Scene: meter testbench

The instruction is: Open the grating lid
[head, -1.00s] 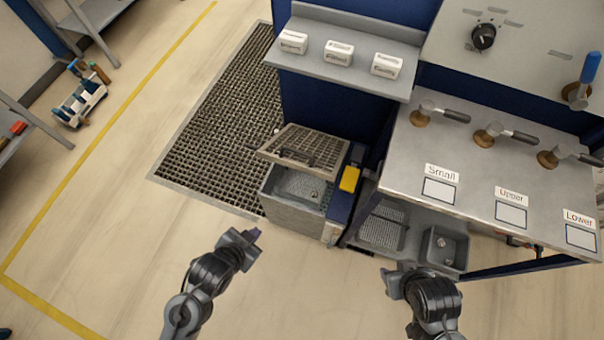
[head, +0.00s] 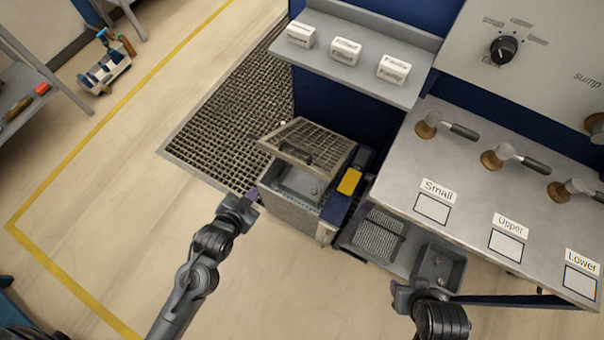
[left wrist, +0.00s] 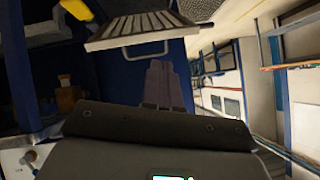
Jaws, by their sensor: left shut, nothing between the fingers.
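The grating lid (head: 318,136) sits tilted up over the grey metal box (head: 288,205), and the box's inside shows below its front edge. A dark handle (head: 296,153) is on the lid's front. In the left wrist view the slatted lid (left wrist: 145,25) is at the top, with its handle bar (left wrist: 147,50) beneath. My left gripper (head: 250,196) is shut and empty, just left of the box and below the lid handle. Its closed fingers (left wrist: 165,80) point toward the handle, apart from it. My right gripper (head: 402,290) is low by the bench; its finger state is unclear.
A blue unit with a yellow part (head: 349,181) adjoins the box on the right. The steel bench (head: 460,200) with several valve handles stands farther right. A shelf with white labelled blocks (head: 345,50) overhangs behind the lid. A floor grate (head: 225,120) and open floor lie left.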

